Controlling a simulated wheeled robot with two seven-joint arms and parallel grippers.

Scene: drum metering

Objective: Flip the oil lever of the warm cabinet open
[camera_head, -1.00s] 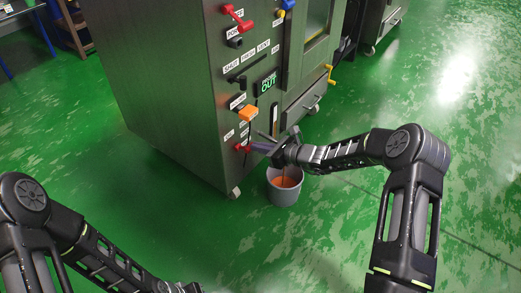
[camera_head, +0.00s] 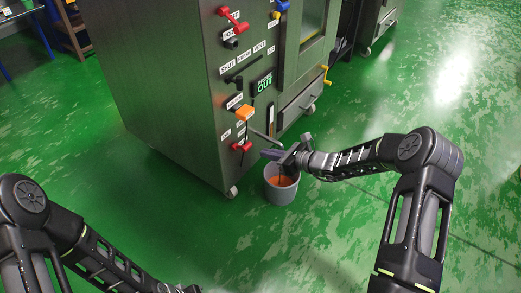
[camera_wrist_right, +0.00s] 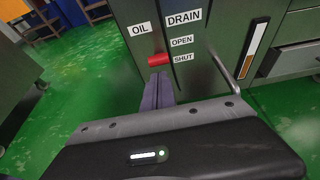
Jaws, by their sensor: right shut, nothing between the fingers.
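The dark metal cabinet (camera_head: 170,100) carries a red lever (camera_head: 242,146) low on its front. In the right wrist view the red lever (camera_wrist_right: 158,59) sits under the OIL label (camera_wrist_right: 141,29), level with the SHUT label (camera_wrist_right: 183,58) and below the OPEN label (camera_wrist_right: 181,41). My right gripper (camera_head: 268,154) is shut and empty, just right of the lever. Its purple fingers (camera_wrist_right: 158,82) show below the lever in the wrist view; contact cannot be told. My left gripper (camera_head: 188,288) is mostly cut off at the bottom edge.
A grey bucket (camera_head: 282,190) with orange liquid stands on the floor below my right gripper. An orange handle (camera_head: 244,113) and a grey bar (camera_head: 265,136) stick out above the red lever. Another red handle (camera_head: 233,20) is higher up. The green floor at right is clear.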

